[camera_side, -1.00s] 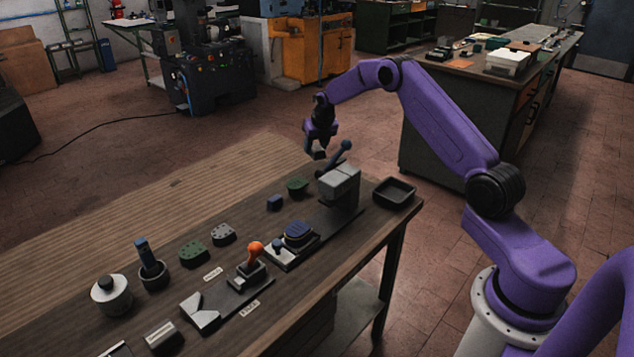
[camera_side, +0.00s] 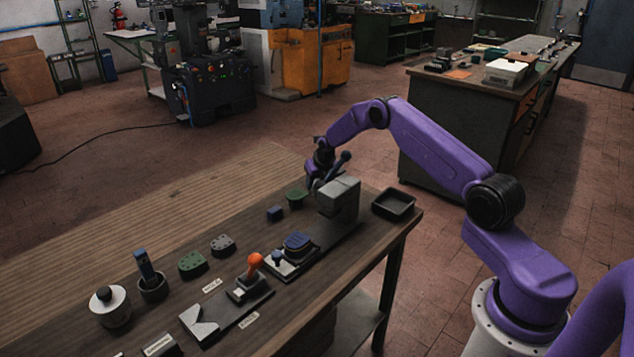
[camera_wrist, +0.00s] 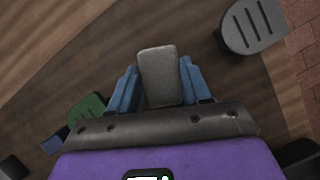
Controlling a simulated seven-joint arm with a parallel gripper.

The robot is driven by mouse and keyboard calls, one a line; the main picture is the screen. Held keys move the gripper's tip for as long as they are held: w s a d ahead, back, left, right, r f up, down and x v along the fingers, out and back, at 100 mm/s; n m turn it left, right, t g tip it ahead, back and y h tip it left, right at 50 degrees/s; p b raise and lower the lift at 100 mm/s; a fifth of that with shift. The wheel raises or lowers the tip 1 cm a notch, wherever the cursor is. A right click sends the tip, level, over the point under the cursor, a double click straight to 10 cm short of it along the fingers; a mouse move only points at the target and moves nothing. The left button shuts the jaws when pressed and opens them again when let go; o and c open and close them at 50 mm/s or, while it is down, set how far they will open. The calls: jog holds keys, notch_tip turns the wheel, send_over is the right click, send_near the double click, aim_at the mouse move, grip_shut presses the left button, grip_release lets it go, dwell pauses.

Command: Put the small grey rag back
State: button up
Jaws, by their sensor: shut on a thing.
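My gripper (camera_wrist: 158,78) is shut, with its blue fingers on both sides of a small grey rag (camera_wrist: 159,70), which looks like a flat piece with rounded corners. In the side view my gripper (camera_side: 315,184) is low over the far part of the bench, right of a green piece (camera_side: 295,197) and behind the press lever (camera_side: 338,165). The lever and press partly hide the fingertips there, and I cannot make out the rag in that view. I cannot tell whether the rag touches the bench.
The grey press (camera_side: 340,198) stands close in front of my gripper. A blue block (camera_side: 275,214) lies left of the green piece. A black tray (camera_side: 393,204) sits at the bench's right end. A light grey slotted piece (camera_wrist: 252,26) is near the bench edge in the wrist view.

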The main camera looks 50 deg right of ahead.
aim_at(318, 186)
jog(key=o, duration=1)
jog(key=shift+f, duration=0.1)
jog(key=r, duration=0.6)
jog(key=s+r, duration=0.1)
jog(key=r, duration=0.3)
jog(key=shift+a+r, duration=0.1)
jog(key=shift+a, duration=0.25)
